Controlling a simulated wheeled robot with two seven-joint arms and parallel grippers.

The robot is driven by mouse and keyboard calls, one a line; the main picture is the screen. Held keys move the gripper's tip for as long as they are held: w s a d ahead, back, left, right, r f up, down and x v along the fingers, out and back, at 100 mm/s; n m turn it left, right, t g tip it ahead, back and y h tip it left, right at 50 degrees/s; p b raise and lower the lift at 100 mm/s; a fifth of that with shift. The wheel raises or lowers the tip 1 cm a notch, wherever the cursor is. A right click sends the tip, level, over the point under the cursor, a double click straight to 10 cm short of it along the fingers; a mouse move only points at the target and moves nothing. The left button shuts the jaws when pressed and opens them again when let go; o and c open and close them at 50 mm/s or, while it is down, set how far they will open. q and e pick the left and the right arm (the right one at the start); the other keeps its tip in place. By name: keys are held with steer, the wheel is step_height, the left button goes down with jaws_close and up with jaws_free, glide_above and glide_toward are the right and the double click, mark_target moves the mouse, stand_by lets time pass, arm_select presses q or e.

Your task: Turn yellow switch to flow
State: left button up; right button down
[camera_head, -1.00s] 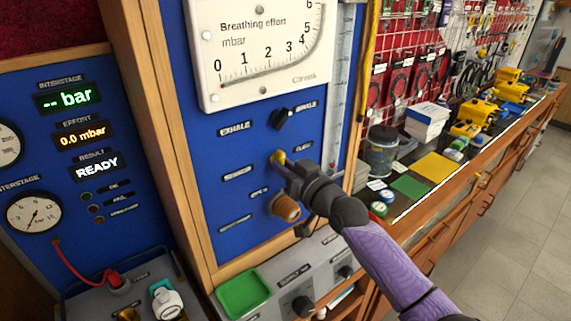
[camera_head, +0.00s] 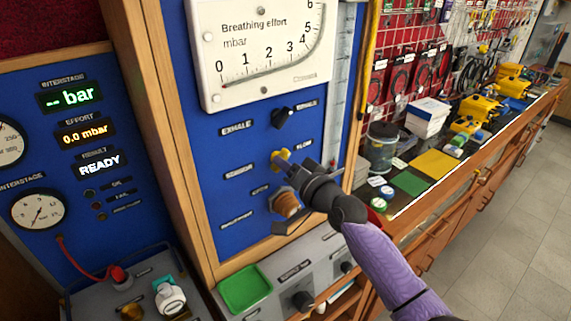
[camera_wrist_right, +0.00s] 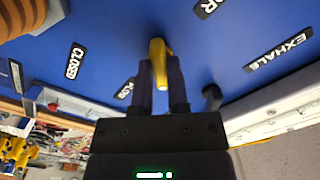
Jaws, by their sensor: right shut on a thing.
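The yellow switch (camera_head: 279,157) sits on the blue panel (camera_head: 222,152), below the black exhale/inhale knob (camera_head: 283,117). The FLOW label (camera_head: 304,145) is to its upper right and the SENSOR label (camera_head: 239,172) to its lower left. My right gripper (camera_head: 287,165) is at the switch from the lower right. In the right wrist view, the yellow switch (camera_wrist_right: 158,62) stands between the two dark fingers of my right gripper (camera_wrist_right: 162,82), which are shut on it. The gripper hides part of the switch in the head view. My left gripper is not in view.
An orange-brown ribbed knob (camera_head: 287,204) sits just below my right gripper, close to it. A white effort gauge (camera_head: 262,55) is above. A green tray (camera_head: 244,289) lies on the grey ledge below. A bench (camera_head: 436,165) with several parts extends to the right.

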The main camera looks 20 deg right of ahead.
stand_by(0.5)
steer(key=c, duration=0.6)
jaws_free()
steer(key=v, duration=1)
